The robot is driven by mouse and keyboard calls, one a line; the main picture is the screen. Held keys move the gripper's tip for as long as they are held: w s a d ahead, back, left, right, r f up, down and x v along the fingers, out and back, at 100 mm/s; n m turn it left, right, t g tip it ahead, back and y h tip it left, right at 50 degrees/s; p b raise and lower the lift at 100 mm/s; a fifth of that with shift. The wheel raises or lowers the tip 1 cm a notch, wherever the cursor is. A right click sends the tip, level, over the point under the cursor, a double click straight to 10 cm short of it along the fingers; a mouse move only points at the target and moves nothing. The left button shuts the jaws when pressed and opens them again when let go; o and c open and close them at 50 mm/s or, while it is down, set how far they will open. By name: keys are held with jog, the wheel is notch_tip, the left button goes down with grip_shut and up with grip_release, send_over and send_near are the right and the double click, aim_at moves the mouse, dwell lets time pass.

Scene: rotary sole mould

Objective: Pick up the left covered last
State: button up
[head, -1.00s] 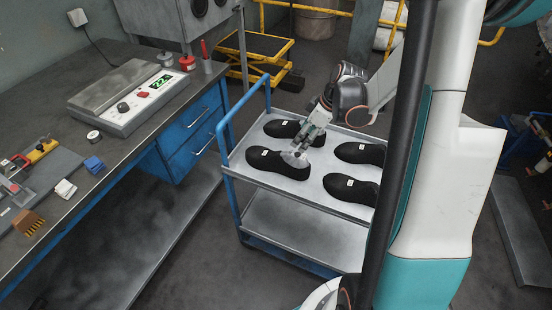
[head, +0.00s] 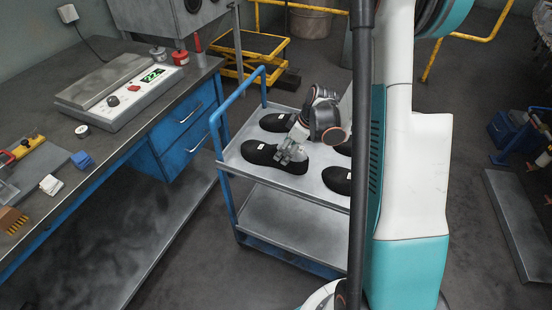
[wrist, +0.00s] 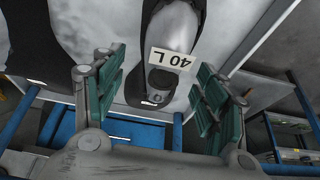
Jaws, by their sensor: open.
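Black covered lasts lie on the top shelf of a grey cart with a blue frame. The near left covered last (head: 262,155) carries a white label. In the wrist view a covered last (wrist: 150,92) with an upside-down label (wrist: 172,60) reading "40 L" lies between my fingers. My gripper (head: 291,152) is over the near left last, partly covering it. In the wrist view my gripper (wrist: 160,85) has its green-padded fingers wide apart, one on each side of the last, with a gap visible.
Another last (head: 276,122) lies behind, and a further last (head: 336,181) lies to the right, partly hidden by my body. The cart's top shelf (head: 236,160) has a raised rim and a blue handle (head: 236,95). A workbench (head: 115,140) with a control box (head: 125,95) stands left.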

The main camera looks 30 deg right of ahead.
jog(key=shift+w+a+f, duration=0.1)
jog(key=shift+f, duration=0.15)
jog(key=shift+r, duration=0.1)
grip_shut()
